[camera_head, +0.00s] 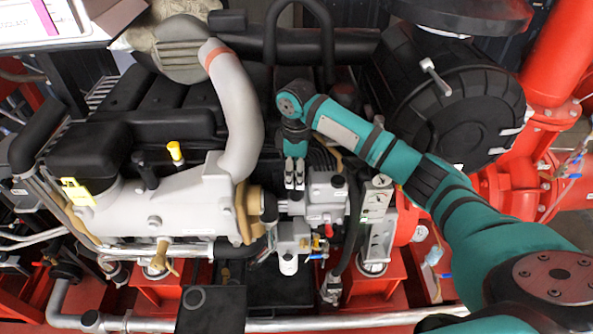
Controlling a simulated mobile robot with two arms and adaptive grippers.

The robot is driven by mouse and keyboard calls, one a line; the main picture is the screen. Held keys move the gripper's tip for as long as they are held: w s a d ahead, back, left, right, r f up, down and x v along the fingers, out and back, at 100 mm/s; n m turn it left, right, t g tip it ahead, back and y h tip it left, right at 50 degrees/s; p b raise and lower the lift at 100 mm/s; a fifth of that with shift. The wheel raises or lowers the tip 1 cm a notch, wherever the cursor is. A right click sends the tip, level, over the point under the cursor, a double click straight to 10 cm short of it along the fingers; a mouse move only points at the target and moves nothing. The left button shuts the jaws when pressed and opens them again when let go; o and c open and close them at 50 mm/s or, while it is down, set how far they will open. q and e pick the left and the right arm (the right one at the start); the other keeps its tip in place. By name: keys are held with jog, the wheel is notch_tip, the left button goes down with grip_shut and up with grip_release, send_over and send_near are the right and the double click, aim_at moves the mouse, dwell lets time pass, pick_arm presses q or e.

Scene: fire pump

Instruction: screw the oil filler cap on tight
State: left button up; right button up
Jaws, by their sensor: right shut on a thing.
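My right arm, teal, comes in from the right, and its gripper (294,182) points down at the middle of the engine. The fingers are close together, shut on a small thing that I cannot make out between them. The fingertips are just above and behind a grey block (323,203). I cannot pick out the oil filler cap for certain. A small yellow cap or handle (175,151) stands on the left of the engine, well away from the gripper, with a black knob (147,174) beside it. My left gripper is not in view.
A thick grey pipe (238,112) curves up left of the gripper. A large black round housing (450,95) stands behind my right forearm. Red pipes (535,115) rise at the right. A silver rail (300,325) runs along the front.

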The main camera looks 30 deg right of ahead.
grip_shut()
jog(key=m, duration=0.3)
jog(key=shift+m, duration=0.3)
jog(key=m, duration=0.3)
jog(key=shift+m, duration=1.9)
